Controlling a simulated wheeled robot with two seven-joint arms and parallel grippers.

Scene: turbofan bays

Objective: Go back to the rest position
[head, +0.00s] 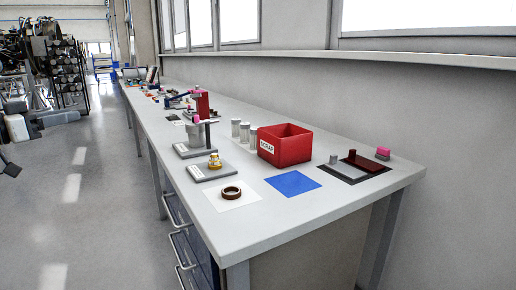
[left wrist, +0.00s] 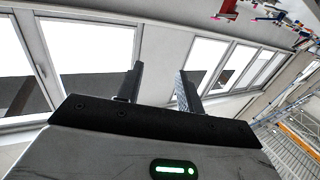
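My left gripper (head: 10,168) shows small at the left edge of the head view, out over the floor and well clear of the workbench (head: 310,220). In the left wrist view its two dark fingers (left wrist: 158,85) stand apart with nothing between them. Behind the fingers are windows and a wall, tilted in the picture. My right gripper is in neither view.
The bench holds a red bin (head: 285,146), a blue mat (head: 292,183), a brown ring (head: 231,192) on a white sheet, a dark red block (head: 364,161) and several white cylinders. Grey floor (head: 95,220) lies free left of the bench. Engine machinery (head: 68,75) stands farther back.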

